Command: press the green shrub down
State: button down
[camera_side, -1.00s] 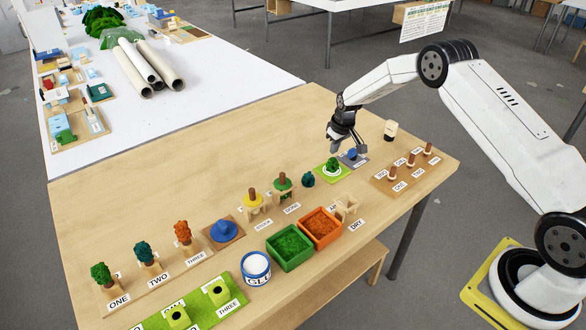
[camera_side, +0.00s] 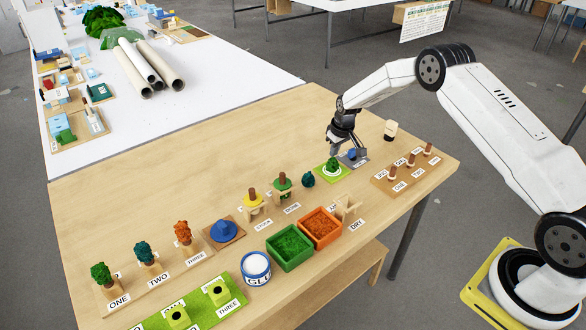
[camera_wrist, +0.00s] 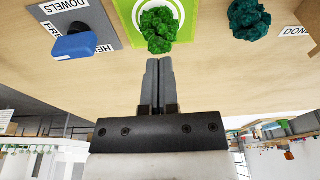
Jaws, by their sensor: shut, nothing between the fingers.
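The green shrub (camera_side: 332,164) stands on a white disc on a bright green square plate (camera_side: 322,174). In the wrist view the shrub (camera_wrist: 158,29) is a bushy clump on the same plate (camera_wrist: 127,14). My gripper (camera_side: 332,152) is shut and empty, pointing down just above the shrub in the side view. In the wrist view its closed fingers (camera_wrist: 158,62) end right at the shrub's near edge. I cannot tell whether they touch it.
A blue object on a grey plate (camera_wrist: 98,15) stands close beside the shrub's plate. A dark teal shrub (camera_side: 308,180) stands on the other side. Green and orange bins (camera_side: 290,262), a glue pot (camera_side: 256,267) and labelled stands lie further left. The table's back middle is clear.

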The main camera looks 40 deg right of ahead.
jog(key=shift+s+f, duration=0.1)
jog(key=shift+f, duration=0.45)
dwell(1.0)
jog(key=shift+r, duration=0.15)
jog(key=shift+r, duration=3.45)
jog(key=s+a+r, duration=0.8)
jog(key=s+a, duration=0.1)
jog(key=s, duration=0.3)
jog(key=s+a+r, duration=0.1)
jog(key=s+a, duration=0.2)
jog(key=s, duration=0.6)
jog(key=s+a+r, duration=0.1)
jog(key=s+a, duration=0.2)
jog(key=s, duration=0.6)
jog(key=shift+s, duration=0.25)
